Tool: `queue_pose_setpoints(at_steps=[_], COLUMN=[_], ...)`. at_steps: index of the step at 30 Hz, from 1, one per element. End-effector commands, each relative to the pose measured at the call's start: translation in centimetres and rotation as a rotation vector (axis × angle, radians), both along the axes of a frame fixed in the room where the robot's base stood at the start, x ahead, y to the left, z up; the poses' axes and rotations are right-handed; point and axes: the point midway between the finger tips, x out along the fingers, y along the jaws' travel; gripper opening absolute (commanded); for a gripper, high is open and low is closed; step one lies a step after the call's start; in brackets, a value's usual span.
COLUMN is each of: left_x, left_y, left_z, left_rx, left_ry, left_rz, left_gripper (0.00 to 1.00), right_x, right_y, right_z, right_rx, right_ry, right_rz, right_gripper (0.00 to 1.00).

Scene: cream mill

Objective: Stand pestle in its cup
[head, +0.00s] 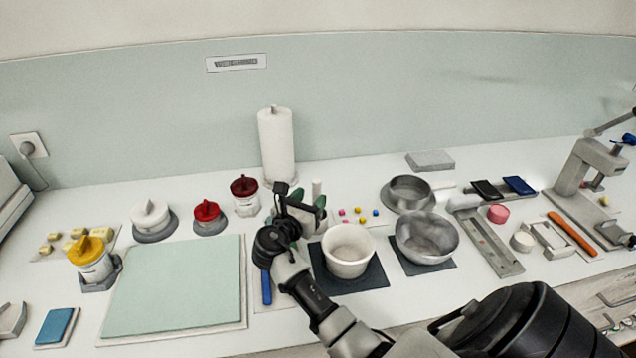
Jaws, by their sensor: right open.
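A white upright rod (317,187), which looks like the pestle, stands just behind and right of my right gripper. Its lower end and any cup around it are hidden or too small to tell. A white mortar bowl (348,269) sits on a dark square mat (372,280), right of my wrist. My right gripper (292,203) is open and reaches in over the counter, with dark green rounded shapes (321,202) close beside it. I cannot tell whether it touches them. My left gripper is not in view.
A metal bowl (427,257) stands on a dark mat right of the mortar, with a metal pan (409,192) behind. A paper roll (276,148) stands at the back. A blue-handled tool (266,288) lies beside my wrist. The pale green board (172,285) at left is bare.

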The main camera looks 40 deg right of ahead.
Motion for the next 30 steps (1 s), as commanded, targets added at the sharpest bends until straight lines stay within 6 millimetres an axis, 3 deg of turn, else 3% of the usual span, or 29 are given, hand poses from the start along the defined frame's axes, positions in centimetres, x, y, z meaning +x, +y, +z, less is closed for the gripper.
queue_pose_setpoints(at_steps=[3,10,30], left_x=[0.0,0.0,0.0], left_y=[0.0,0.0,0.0], left_z=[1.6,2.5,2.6], left_rx=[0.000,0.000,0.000], left_ry=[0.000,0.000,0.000], left_rz=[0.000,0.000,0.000], left_gripper=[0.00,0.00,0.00], right_x=[-1.0,-2.1,-2.3], right_y=[2.5,5.4,5.9], right_z=[0.4,0.1,0.1], right_rx=[0.002,0.001,-0.001], right_ry=[0.002,0.000,-0.001], right_rz=[0.001,-0.001,-0.001], right_gripper=[0.50,0.50,0.50])
